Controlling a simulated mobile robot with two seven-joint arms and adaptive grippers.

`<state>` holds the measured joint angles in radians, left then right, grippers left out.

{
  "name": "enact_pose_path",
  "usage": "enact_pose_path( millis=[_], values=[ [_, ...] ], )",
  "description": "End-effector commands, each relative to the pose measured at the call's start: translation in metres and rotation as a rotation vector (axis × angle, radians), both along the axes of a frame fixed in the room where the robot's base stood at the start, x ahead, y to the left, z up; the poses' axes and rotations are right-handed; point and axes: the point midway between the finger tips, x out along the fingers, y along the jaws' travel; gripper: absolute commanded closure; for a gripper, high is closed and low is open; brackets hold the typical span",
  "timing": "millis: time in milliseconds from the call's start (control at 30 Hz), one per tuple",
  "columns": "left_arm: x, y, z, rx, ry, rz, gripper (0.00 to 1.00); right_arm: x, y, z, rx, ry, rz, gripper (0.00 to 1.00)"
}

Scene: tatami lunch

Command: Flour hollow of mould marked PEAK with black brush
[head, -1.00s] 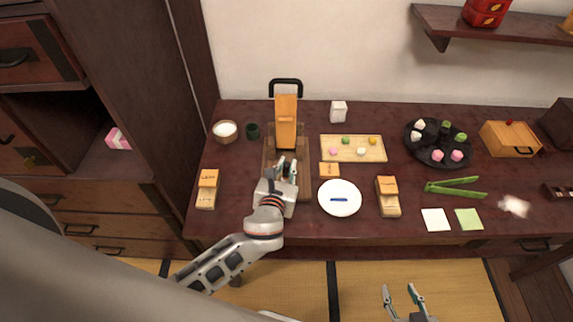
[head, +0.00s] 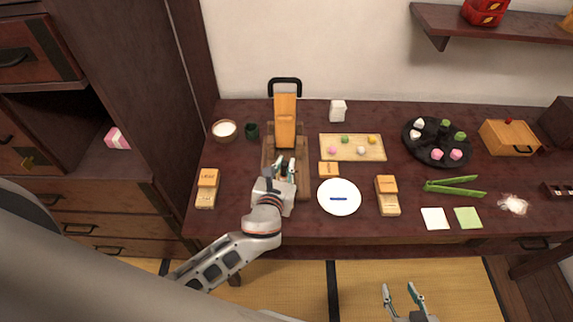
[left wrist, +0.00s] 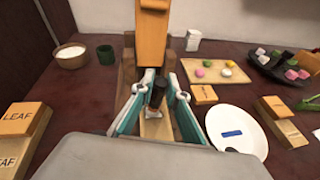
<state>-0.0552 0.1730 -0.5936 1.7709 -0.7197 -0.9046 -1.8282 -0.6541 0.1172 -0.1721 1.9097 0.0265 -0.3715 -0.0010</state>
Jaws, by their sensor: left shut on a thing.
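My left gripper (head: 284,168) is shut on the black brush (left wrist: 157,92). The brush's dark handle stands between the fingers, with its pale end down. Below it, in the left wrist view, is a pale wooden block (left wrist: 155,130), mostly hidden by the fingers; I cannot read a mark on it or tell whether the brush touches it. The block lies at the front of a wooden stand (head: 268,158) with an orange upright lever (head: 286,120). No PEAK mark is legible in either view. My right gripper (head: 403,290) is open and empty, low in front of the table.
A two-part mould marked LEAF (left wrist: 22,118) is at left; another mould (head: 387,197) stands right of the white plate (head: 325,205). A sweets board (head: 375,155) lies behind.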

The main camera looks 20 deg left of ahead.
Motion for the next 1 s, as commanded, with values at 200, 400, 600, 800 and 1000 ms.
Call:
enact_pose_path(
  millis=[200, 400, 600, 800, 1000],
  values=[
    [0.002, -0.0006, -0.0005, 0.0, 0.001, 0.0, 1.0, 0.0002, 0.0011, 0.0001, 0.003, 0.001, -0.002, 0.6],
    [0.0045, -0.0023, -0.0006, 0.0, 0.001, 0.0, 1.0, 0.0, 0.0009, 0.0001, 0.003, 0.001, -0.002, 0.6],
    [0.0018, -0.0032, -0.0006, 0.0, 0.002, 0.0, 1.0, -0.0002, -0.0004, -0.0001, -0.001, 0.0, 0.001, 0.6],
    [-0.0026, -0.0046, -0.0001, 0.0, 0.001, 0.0, 1.0, -0.0005, -0.0031, -0.0006, -0.008, 0.001, 0.005, 0.6],
    [-0.0016, -0.0042, 0.0001, 0.0, 0.0, 0.0, 1.0, -0.0005, -0.0034, -0.0007, -0.008, 0.0, 0.006, 0.6]
  ],
)
